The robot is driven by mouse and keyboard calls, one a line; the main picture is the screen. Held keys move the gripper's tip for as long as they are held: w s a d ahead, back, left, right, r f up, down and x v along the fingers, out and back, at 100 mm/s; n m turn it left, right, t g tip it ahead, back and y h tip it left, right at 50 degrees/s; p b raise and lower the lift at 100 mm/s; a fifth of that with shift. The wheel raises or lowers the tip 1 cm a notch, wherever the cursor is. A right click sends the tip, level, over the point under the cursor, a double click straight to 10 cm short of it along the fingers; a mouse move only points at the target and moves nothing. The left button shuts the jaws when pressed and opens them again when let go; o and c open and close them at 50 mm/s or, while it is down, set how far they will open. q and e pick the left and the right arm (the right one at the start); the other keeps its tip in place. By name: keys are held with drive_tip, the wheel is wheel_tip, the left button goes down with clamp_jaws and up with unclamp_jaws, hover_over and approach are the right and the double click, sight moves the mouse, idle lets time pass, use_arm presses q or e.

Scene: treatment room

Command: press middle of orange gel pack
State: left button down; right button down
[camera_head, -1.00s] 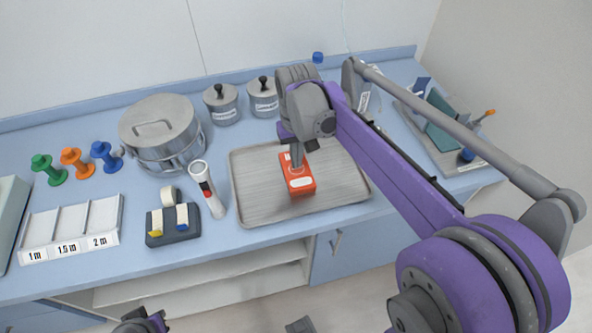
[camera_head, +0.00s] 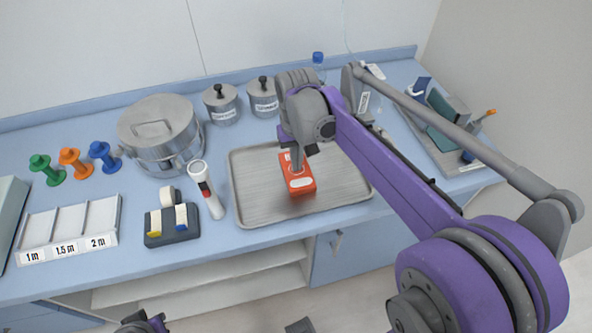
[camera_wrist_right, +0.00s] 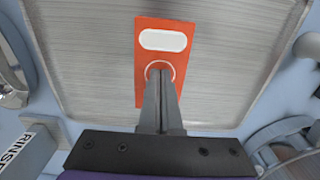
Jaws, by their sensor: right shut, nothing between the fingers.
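The orange gel pack (camera_head: 300,184) lies on the metal tray (camera_head: 254,205), with a white label on its near part. In the right wrist view the pack (camera_wrist_right: 148,93) shows a white oval label and a white circle at its middle. My right gripper (camera_head: 296,168) points down over the pack, shut and empty. In the right wrist view its fingertips (camera_wrist_right: 160,70) lie over the white circle; whether they touch the surface I cannot tell. Only a small part of my left arm shows at the bottom edge in the head view, and its fingers are not visible.
A white and red torch (camera_head: 208,190) and a dark holder (camera_head: 172,226) stand left of the tray. A steel pot (camera_head: 160,130) and lidded jars (camera_head: 221,104) stand behind. A second tray (camera_head: 448,150) lies to the right, beyond my arm.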

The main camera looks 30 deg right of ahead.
drive_tip(key=shift+f, duration=0.15)
idle(0.3)
drive_tip(key=shift+r+p, duration=2.5)
drive_tip(key=shift+r, duration=1.1)
drive_tip(key=s+a+f+n+t, duration=0.1)
drive_tip(key=s+a+f, duration=0.1)
drive_tip(key=s, duration=0.3)
drive_tip(key=s+a+f+t, duration=0.2)
drive_tip(key=s+f, duration=0.1)
drive_tip(key=s, duration=0.2)
drive_tip(key=s+a+f+n+t, duration=0.1)
drive_tip(key=s+a+f+t, duration=0.1)
drive_tip(key=s, duration=0.3)
drive_tip(key=shift+s+a+f+n+p, duration=0.25)
drive_tip(key=shift+a+f+n+p, duration=0.05)
drive_tip(key=shift+a+f, duration=0.15)
